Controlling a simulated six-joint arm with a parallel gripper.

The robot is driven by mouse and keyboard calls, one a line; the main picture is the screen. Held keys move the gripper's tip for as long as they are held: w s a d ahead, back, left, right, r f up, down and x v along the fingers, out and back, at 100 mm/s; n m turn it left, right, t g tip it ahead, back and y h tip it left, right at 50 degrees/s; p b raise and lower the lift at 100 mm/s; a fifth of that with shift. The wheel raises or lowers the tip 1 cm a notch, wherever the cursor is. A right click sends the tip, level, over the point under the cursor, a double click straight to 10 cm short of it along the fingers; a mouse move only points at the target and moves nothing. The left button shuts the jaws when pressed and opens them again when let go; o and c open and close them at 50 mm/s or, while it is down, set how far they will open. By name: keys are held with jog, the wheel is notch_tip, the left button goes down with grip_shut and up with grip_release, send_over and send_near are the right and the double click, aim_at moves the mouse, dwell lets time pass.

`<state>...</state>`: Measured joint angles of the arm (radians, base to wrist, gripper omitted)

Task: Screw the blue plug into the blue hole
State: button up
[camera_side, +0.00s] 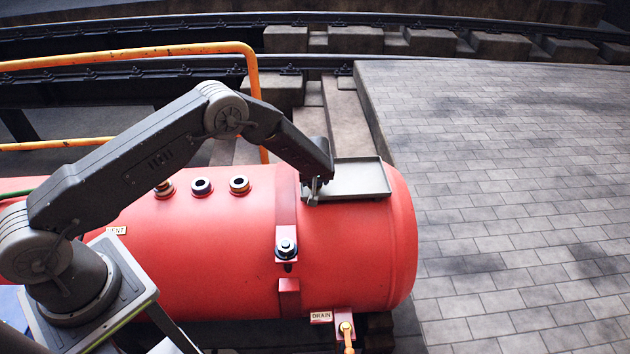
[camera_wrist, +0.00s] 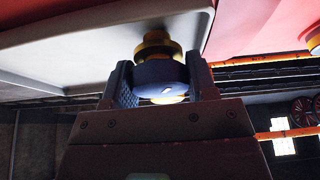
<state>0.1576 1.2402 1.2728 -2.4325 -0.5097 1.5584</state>
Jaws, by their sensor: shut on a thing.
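The blue plug (camera_wrist: 160,73) shows in the wrist view as a dark blue collar with brass parts. It sits between the two fingers of my gripper (camera_wrist: 160,82), which are shut on it. In the side view my gripper (camera_side: 314,191) is at the near left corner of the grey tray, and the plug cannot be made out there. On top of the red tank, a dark opening with a bluish rim (camera_side: 201,187) looks like the blue hole. It lies well to the left of my gripper and looks empty.
The grey tray (camera_side: 375,181) is fixed on the tank's (camera_side: 345,250) right end. Another open port (camera_side: 239,185) and a filled fitting (camera_side: 164,189) flank the bluish one. A yellow rail (camera_side: 253,85) rises behind.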

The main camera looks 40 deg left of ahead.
notch_tip(320, 180, up, 8)
jog(key=shift+f, duration=0.1)
jog(key=shift+s+a+r, duration=0.1)
jog(key=shift+a+r, duration=0.5)
jog(key=shift+r, duration=0.15)
jog(key=s+a+n+g, duration=0.1)
jog(key=s+a, duration=0.3)
jog(key=a, duration=0.3)
jog(key=s+a+n, duration=0.2)
jog(key=s+a, duration=0.2)
jog(key=a, duration=0.3)
jog(key=s+a+n+g, duration=0.1)
jog(key=s+a, duration=0.3)
jog(key=a, duration=0.3)
jog(key=s+a+f+n+y, duration=0.1)
jog(key=s+a+f+n, duration=0.1)
jog(key=s+a, duration=0.6)
jog(key=shift+s+d+f, duration=0.25)
jog(key=shift+d+f, duration=0.15)
jog(key=shift+f, duration=0.45)
jog(key=shift+s+d+f, duration=0.25)
jog(key=shift+d+f, duration=0.2)
jog(key=shift+f, duration=0.45)
jog(key=shift+s+d+f, duration=0.25)
jog(key=shift+d+f, duration=0.15)
jog(key=shift+f, duration=0.45)
jog(key=shift+f, duration=0.45)
jog(key=shift+f, duration=0.4)
jog(key=shift+f, duration=0.55)
